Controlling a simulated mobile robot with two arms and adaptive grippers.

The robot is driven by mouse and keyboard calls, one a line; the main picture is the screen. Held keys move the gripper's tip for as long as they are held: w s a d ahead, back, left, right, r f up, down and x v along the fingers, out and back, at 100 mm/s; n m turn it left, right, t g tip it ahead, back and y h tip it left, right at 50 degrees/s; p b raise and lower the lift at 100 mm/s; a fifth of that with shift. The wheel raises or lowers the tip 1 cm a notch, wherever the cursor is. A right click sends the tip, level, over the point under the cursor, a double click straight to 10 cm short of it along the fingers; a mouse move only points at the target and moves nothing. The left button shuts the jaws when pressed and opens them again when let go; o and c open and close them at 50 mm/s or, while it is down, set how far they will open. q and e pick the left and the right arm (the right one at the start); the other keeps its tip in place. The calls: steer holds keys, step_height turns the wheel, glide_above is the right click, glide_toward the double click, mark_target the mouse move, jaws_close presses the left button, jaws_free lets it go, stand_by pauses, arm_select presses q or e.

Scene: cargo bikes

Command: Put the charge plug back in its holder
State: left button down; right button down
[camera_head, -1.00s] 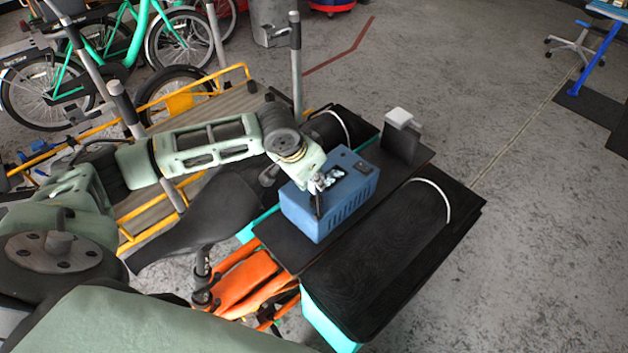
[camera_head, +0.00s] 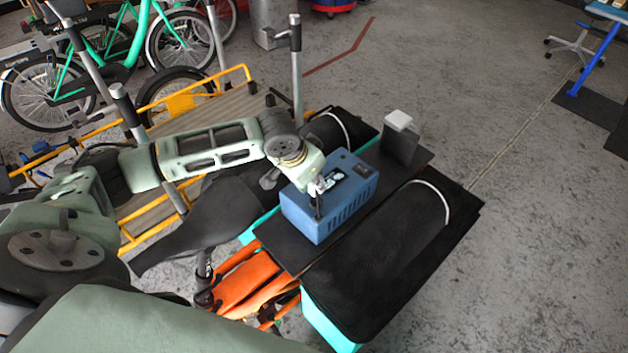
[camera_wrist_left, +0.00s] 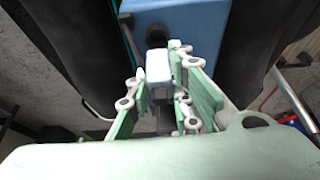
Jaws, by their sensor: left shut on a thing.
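My left gripper (camera_head: 319,187) is at the top of the blue box (camera_head: 335,212), by its near left end. In the left wrist view its green fingers (camera_wrist_left: 163,88) are shut on a small pale grey-blue block, the charge plug (camera_wrist_left: 158,66). A black round part (camera_wrist_left: 157,38) shows just beyond the plug, against the blue box (camera_wrist_left: 185,18). I cannot tell whether the plug touches it. In the head view the plug is mostly hidden by the gripper. I cannot make out the holder for certain. My right gripper is not in view.
The blue box stands on a dark rack board (camera_head: 290,250) between black bags (camera_head: 385,260). A dark upright block with a pale top (camera_head: 398,122) stands at the board's far end. A black saddle (camera_head: 205,225) and a grey post (camera_head: 296,75) are near my arm.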

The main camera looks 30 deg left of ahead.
arm_select(q)
steer(key=shift+f+b, duration=0.4)
steer(key=shift+f, duration=1.4)
steer(key=c, duration=1.5)
jaws_free()
steer(key=v, duration=1.2)
